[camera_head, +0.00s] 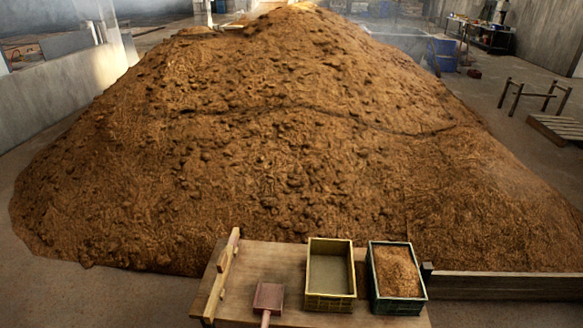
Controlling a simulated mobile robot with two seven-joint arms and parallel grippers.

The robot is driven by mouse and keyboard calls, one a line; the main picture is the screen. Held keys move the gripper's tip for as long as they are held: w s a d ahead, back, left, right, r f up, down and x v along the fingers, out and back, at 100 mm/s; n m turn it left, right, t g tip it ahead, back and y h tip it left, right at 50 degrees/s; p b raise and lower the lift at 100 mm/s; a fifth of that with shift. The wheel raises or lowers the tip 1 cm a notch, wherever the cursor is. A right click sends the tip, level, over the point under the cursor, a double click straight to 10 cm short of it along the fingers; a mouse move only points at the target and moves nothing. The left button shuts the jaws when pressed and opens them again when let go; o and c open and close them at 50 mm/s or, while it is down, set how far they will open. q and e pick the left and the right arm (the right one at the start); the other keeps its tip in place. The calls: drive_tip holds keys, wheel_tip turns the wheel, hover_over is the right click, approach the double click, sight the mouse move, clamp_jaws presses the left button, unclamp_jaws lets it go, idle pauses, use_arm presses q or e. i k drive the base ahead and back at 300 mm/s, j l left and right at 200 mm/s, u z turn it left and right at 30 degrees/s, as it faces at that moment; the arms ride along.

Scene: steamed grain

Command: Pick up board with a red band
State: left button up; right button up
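A wooden table (250,262) stands at the bottom of the head view. A long narrow wooden board (222,275) with small pegs or knobs lies along the table's left edge. A reddish-brown flat-bladed tool (268,296), like a scoop or paddle, lies to the right of it, its handle running toward the bottom edge of the picture. I cannot make out a red band on either one. Neither of my grippers is in view.
A yellow-green crate (346,302), seemingly empty, and a dark green crate (375,290) of brown grain (397,271) stand on the table's right. A huge grain heap (270,140) rises behind. A wooden beam (500,286) extends to the right.

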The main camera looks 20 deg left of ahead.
sight(224, 261)
drive_tip(key=u, duration=1.15)
drive_tip(key=z, duration=1.5)
drive_tip(key=u, duration=1.5)
drive_tip(key=z, duration=0.75)
drive_tip(key=i+j+z, duration=0.1)
drive_tip(key=z, duration=0.3)
drive_tip(key=j+z, duration=0.6)
drive_tip(key=z, duration=0.2)
